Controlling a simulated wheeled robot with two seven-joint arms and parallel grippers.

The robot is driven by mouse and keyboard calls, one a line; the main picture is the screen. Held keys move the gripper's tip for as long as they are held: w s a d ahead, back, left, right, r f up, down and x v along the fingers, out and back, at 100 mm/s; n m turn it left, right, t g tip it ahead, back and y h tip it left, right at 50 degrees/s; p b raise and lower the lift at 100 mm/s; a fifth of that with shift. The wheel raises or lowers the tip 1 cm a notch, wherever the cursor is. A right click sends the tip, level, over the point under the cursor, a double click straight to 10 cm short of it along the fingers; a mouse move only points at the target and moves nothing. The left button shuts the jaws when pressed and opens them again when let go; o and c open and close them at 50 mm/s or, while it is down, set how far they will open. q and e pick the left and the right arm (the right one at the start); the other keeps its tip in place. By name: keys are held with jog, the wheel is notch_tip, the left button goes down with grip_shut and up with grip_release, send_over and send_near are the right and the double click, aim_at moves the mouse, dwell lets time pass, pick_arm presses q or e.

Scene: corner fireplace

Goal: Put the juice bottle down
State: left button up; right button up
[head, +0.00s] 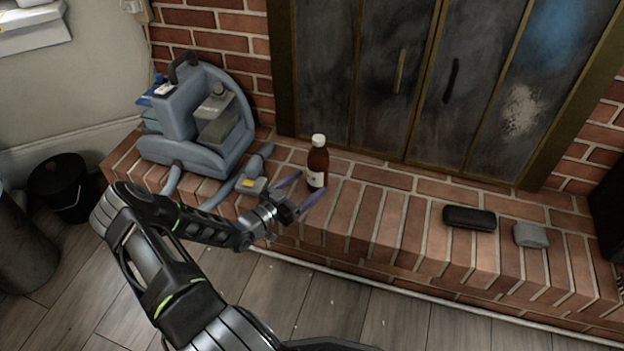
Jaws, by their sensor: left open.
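The juice bottle (318,164) is dark brown with a white cap and a pale label. It stands upright on the brick hearth (385,215), in front of the fireplace doors. My left gripper (306,188) is open, with its two purple-grey fingers pointing at the lower part of the bottle. One finger lies to the left of the bottle and the other in front and to the right. I cannot tell whether either finger touches it. My right gripper is not in view.
A blue-grey carpet cleaner (200,115) with a hose stands left of the bottle, close to my left arm. A black case (469,218) and a folded grey cloth (530,235) lie on the hearth at right. A black bucket (60,187) stands on the floor at left. The hearth between bottle and case is clear.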

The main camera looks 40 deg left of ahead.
pick_arm(q)
jog(key=s, duration=0.3)
jog(key=s+p, duration=0.1)
jog(key=s, duration=0.2)
jog(key=s+a+p, duration=0.1)
jog(key=s, duration=0.2)
jog(key=shift+a, duration=0.1)
jog(key=shift+s, duration=0.1)
